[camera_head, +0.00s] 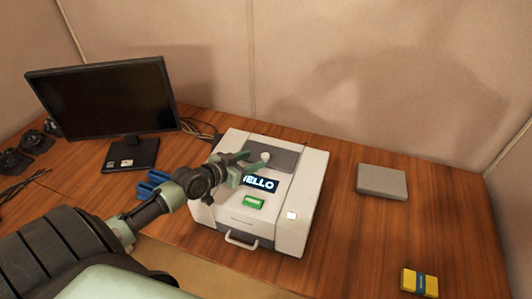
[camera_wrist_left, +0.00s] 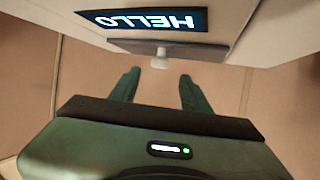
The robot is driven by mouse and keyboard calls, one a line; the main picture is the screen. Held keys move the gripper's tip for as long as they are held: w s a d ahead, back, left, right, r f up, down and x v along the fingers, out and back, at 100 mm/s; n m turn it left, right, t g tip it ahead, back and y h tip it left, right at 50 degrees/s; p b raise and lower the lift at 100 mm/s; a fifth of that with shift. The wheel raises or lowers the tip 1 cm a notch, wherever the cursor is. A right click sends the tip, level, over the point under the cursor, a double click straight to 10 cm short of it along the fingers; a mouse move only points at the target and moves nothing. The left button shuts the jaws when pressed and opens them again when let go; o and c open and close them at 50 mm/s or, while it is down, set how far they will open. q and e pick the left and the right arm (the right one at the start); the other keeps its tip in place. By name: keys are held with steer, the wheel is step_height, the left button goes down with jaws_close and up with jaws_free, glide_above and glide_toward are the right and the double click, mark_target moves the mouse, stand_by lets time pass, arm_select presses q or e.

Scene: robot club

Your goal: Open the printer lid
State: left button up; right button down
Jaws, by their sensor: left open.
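The white printer (camera_head: 310,185) stands on the desk. A dark grey lid panel (camera_head: 286,158) lies on its top at the back and looks closed. A pale round knob (camera_head: 265,157) sticks out from the lid; the knob also shows in the left wrist view (camera_wrist_left: 160,60). My left gripper (camera_head: 251,161) is over the printer's top, close to the knob. In the left wrist view its two fingers (camera_wrist_left: 158,78) are spread, with the knob just beyond and between their tips. Nothing is held. My right gripper is not in view.
The printer's top has a lit HELLO display (camera_head: 261,184) and a green block (camera_head: 253,202); a handle (camera_head: 241,241) is at its front. A monitor (camera_head: 105,95) and blue object (camera_head: 152,183) are left. A grey box (camera_head: 382,181) and yellow item (camera_head: 419,281) lie right.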

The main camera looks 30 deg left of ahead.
mark_target(265, 155)
arm_select(q)
steer(key=x, duration=0.4)
steer(key=shift+r, duration=0.15)
steer(key=shift+x, duration=1)
steer(key=shift+s, duration=0.1)
jaws_close()
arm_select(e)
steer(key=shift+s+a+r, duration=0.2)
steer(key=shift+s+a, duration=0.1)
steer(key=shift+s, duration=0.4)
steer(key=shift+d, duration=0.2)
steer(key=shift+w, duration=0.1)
